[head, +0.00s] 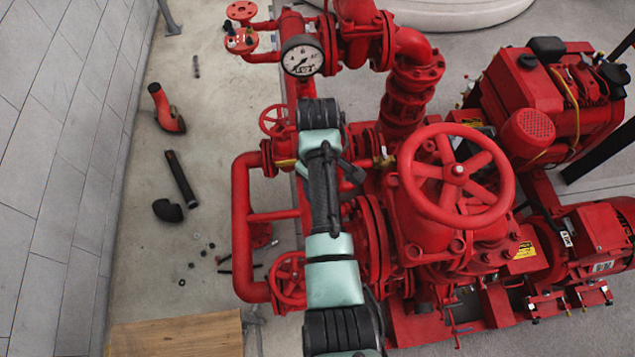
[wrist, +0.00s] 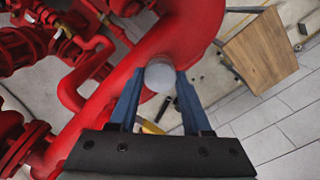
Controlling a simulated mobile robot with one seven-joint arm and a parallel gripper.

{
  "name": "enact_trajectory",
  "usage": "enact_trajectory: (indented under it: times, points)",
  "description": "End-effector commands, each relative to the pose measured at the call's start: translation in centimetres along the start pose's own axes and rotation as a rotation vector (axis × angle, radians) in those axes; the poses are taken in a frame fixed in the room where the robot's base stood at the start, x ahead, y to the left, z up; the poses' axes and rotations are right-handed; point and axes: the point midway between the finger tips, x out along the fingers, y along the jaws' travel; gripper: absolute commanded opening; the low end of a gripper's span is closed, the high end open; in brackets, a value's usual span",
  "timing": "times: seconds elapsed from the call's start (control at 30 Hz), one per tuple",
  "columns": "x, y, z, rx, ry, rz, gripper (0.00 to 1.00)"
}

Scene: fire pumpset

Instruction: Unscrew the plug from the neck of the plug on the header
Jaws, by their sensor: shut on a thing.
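The plug (wrist: 160,75) shows in the wrist view as a round, pale grey cap. It sits between the two blue fingers of my gripper (wrist: 158,80), which is shut on its sides. Behind the plug runs the thick red header pipe (wrist: 192,28). The neck is hidden behind the plug, so I cannot tell how far the plug is screwed in. In the head view my arm hides the plug, and I cannot make out my gripper there.
In the head view a pressure gauge (head: 303,58) stands close to my arm. A large red handwheel (head: 457,170) is to the right. Loose pipe pieces, including a black tube (head: 181,179), and a wooden board (head: 178,335) lie on the floor at left.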

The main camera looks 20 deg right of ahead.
Motion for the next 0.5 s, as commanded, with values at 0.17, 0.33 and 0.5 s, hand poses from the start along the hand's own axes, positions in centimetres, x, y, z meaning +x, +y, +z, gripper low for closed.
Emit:
enact_trajectory:
  times: [0.17,0.33,0.5]
  points:
    - [-1.0,0.1,-0.1,0.002,0.002,0.002,0.00]
    - [-1.9,0.0,-0.1,0.002,0.001,0.001,0.00]
    - [-2.7,0.0,-0.1,0.002,0.001,0.001,0.00]
